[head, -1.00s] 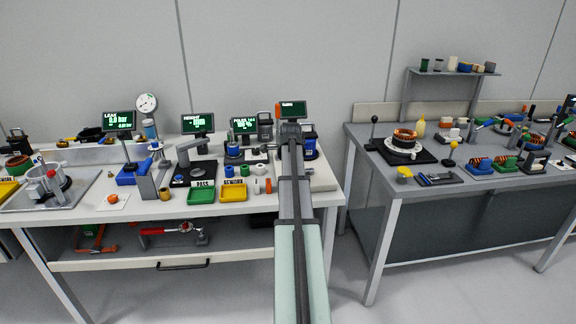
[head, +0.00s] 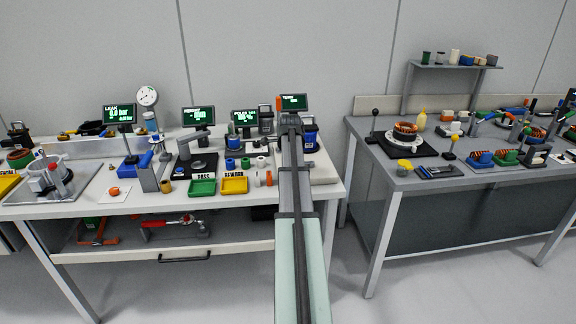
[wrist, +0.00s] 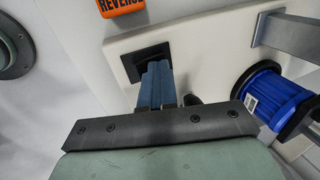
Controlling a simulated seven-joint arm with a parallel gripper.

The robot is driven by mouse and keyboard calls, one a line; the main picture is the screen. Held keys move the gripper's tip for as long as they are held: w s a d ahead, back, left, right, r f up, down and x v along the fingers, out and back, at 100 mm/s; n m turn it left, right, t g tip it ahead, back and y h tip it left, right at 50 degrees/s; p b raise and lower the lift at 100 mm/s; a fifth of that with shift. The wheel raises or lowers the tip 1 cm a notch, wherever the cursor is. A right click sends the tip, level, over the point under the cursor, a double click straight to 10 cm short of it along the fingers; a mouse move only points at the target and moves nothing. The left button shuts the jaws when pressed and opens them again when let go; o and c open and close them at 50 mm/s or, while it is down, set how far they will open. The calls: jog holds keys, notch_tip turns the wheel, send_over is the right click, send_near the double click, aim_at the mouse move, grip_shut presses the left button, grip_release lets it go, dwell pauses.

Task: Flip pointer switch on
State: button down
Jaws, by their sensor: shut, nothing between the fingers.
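In the wrist view a black square plate (wrist: 138,61) sits on a pale panel, beside an orange label reading REVERSE (wrist: 122,5). It looks like the base of the pointer switch, but the pointer cannot be made out behind my fingers. My gripper (wrist: 155,68) has its blue fingers together and empty. Their tips overlap the plate's lower right part; I cannot tell whether they touch it. A small dark rounded piece (wrist: 193,100) shows just right of the fingers. In the head view my gripper (head: 291,119) is at the right end of the left bench, and my arm hides the switch.
Displays, a green tray (head: 202,187) and a yellow tray (head: 234,185) are on the left bench (head: 100,207). A second bench (head: 385,181) stands right across a gap.

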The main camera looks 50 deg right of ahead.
jog(key=shift+f, duration=0.3)
jog(key=shift+s+a+f, duration=0.25)
jog(key=shift+s+a, duration=0.5)
jog(key=shift+r, duration=0.1)
jog(key=v, duration=1.4)
jog(key=shift+r, duration=0.2)
jog(key=shift+w, duration=0.2)
jog(key=shift+w+r+t+h, duration=0.15)
jog(key=shift+w+t+h, duration=0.05)
jog(key=shift+t+h, duration=0.2)
